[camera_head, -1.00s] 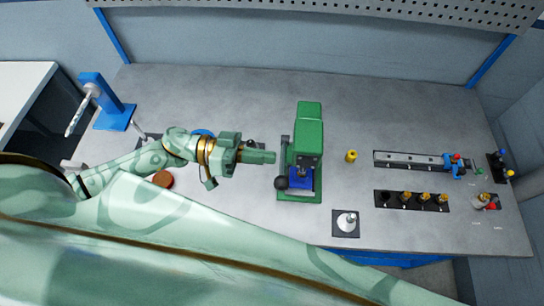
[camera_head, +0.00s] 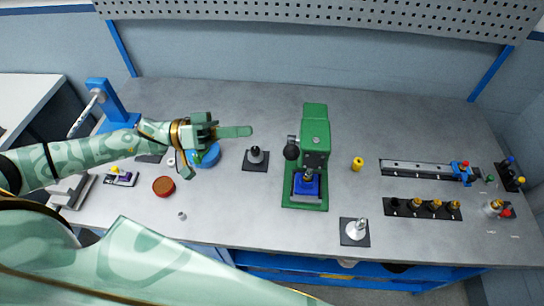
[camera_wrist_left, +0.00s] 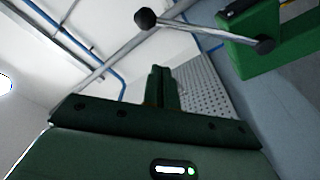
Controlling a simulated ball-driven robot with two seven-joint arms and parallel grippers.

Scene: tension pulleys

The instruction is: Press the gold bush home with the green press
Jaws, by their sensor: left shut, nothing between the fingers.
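The green press (camera_head: 315,128) stands upright in the middle of the bench. Its lever ends in a black ball knob (camera_head: 291,150) at the press's left side, raised level with the head. A blue block (camera_head: 305,187) sits on the press base, with a small gold-coloured part (camera_head: 309,174) on it beneath the ram. How deep that part sits cannot be told. My left gripper (camera_head: 246,131) is shut and empty, left of the press and apart from the knob. The left wrist view shows its closed fingers (camera_wrist_left: 160,88), with the press (camera_wrist_left: 275,45) and lever knob (camera_wrist_left: 145,18) at upper right.
A black stand (camera_head: 255,157) stands between gripper and press. A yellow cylinder (camera_head: 357,164) stands right of the press. A dark holder (camera_head: 424,209) with several gold-topped parts and a rail (camera_head: 418,169) lie farther right. A brown round tin (camera_head: 163,186) and blue dish (camera_head: 206,157) are at left.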

